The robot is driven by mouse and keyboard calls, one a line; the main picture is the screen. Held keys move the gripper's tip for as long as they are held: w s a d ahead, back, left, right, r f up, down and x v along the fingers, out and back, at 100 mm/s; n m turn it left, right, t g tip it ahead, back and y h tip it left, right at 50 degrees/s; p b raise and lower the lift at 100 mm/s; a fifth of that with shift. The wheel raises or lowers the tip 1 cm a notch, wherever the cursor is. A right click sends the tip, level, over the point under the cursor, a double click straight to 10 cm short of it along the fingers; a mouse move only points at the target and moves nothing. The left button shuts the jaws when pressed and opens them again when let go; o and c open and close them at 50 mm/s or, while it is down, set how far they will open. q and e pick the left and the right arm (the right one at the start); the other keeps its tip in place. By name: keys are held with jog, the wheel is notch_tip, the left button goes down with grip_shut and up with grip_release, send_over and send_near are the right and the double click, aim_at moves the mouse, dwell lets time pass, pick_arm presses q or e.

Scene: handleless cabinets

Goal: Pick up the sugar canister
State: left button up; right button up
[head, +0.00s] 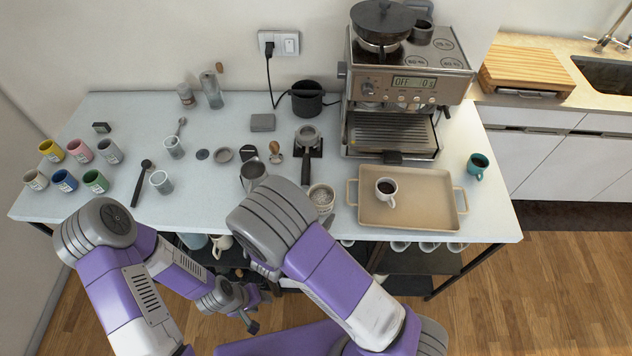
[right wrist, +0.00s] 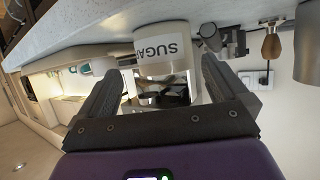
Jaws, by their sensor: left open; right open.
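The sugar canister (head: 321,196) is a pale cylinder with an open top and grainy contents, near the front edge of the counter, just left of the tray. In the right wrist view, which is upside down, the canister (right wrist: 165,48) shows its "SUGAR" label. My right gripper (right wrist: 160,64) is open, with a finger to each side of the canister in the picture; I cannot tell whether they touch it. In the head view my right arm hides that gripper. My left gripper (head: 252,308) is open and empty, low in front of the counter.
A metal pitcher (head: 252,174) stands left of the canister. A beige tray (head: 425,205) with a coffee cup (head: 386,190) is at its right. A coffee machine (head: 405,85) stands behind. A shelf with cups lies below the counter (head: 215,205).

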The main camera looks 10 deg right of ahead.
aim_at(326, 193)
jog(key=shift+w+r, duration=0.15)
jog(key=shift+w, duration=0.25)
jog(key=x, duration=0.2)
jog(key=shift+d, duration=0.3)
jog(key=x, duration=0.4)
jog(key=shift+w+f, duration=0.3)
jog(key=shift+f, duration=0.05)
jog(key=c, duration=1.4)
